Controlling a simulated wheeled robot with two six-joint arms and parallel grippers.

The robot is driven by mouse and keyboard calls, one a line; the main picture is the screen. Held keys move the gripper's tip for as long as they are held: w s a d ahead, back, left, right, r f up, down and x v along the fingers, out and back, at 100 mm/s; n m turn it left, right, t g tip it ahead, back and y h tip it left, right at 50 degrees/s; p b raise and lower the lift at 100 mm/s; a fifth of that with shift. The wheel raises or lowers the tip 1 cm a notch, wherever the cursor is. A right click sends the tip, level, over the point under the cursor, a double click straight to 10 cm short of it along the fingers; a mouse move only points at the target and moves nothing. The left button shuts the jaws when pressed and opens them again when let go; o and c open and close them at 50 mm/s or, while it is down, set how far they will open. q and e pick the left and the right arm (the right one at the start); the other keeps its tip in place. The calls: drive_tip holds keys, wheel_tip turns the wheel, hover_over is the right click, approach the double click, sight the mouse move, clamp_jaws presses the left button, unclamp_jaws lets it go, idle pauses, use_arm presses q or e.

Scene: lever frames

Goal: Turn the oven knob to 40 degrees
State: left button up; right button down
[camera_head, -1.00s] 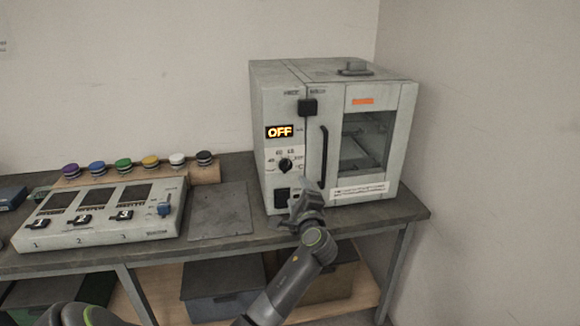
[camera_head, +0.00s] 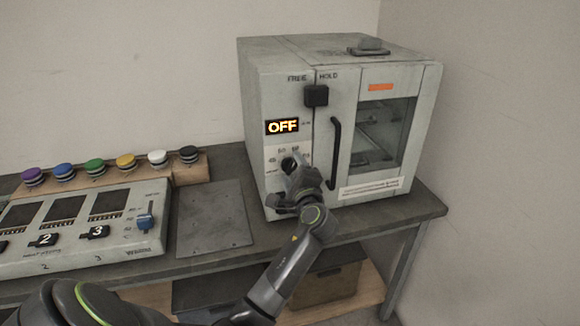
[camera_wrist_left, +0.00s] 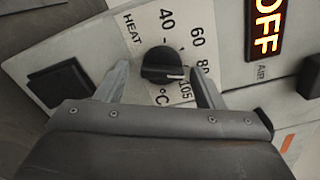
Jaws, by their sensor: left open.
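The oven (camera_head: 345,65) stands on the bench, and its display (camera_head: 282,126) reads OFF. In the left wrist view, the black oven knob (camera_wrist_left: 160,66) sits on a white dial (camera_wrist_left: 186,20) marked 40, 60, 80 and 105. A white line on the knob lies on the side toward 80 and 105; its exact reading is unclear. My left gripper (camera_head: 291,168) is at the oven's front and covers most of the knob in the head view. In the left wrist view, its open fingers (camera_wrist_left: 160,75) stand either side of the knob, with gaps visible. My right gripper is out of view.
A black slider (camera_head: 316,95) under FREE and HOLD and the dark door handle (camera_head: 334,153) are close to the gripper. A black square switch (camera_wrist_left: 62,84) is beside the dial. A control box (camera_head: 75,228) and several coloured buttons stand left. A flat plate (camera_head: 213,216) lies between.

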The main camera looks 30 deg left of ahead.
use_arm(q)
drive_tip(key=shift+r, duration=0.1)
drive_tip(key=shift+c, duration=0.4)
drive_tip(key=c, duration=0.9)
